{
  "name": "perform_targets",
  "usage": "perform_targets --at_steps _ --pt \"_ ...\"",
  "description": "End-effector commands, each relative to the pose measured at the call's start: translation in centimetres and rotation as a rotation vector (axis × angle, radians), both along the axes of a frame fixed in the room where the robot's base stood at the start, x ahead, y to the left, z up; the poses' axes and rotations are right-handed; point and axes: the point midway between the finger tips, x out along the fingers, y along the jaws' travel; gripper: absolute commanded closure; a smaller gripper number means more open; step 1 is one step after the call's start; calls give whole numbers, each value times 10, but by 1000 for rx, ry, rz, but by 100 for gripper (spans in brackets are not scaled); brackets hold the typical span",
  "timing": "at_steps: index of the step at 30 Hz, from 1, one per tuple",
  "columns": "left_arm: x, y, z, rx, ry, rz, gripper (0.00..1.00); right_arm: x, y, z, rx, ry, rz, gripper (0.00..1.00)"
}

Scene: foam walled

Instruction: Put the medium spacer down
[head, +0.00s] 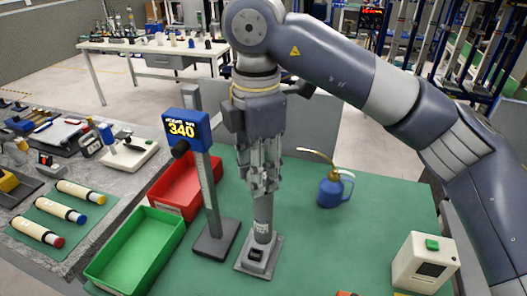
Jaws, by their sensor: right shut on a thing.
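My right gripper (260,180) points straight down over the green mat and is shut on a grey cylinder, which I take to be the medium spacer (263,212). The spacer is upright, with a pale label low on its side. Its upper part is hidden between the fingers. Its lower end is at a square grey plate (247,268) with a dark part at its front; I cannot tell whether they touch. My left gripper is not in view.
A blue gauge (185,128) reading 340 stands on a post close left. Red (160,192) and green (95,268) bins lie left of it. A blue oil can (330,192) and a cream box (424,262) stand right. The mat between plate and box is mostly clear.

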Motion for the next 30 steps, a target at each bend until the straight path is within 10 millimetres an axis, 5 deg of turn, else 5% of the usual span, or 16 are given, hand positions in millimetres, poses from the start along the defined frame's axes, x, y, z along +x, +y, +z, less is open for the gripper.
perform_targets --at_steps 3,9,17,24,30 --pt "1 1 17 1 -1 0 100 31 -3 1 1 5 -4 93" --pt "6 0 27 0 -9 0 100 62 -6 -4 0 1 -1 93" --pt "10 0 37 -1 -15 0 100 79 -9 -9 -2 4 1 93" --pt "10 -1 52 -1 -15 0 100 78 -9 -39 -1 2 2 93" --pt "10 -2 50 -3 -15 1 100 78 -9 -43 0 -1 1 93"
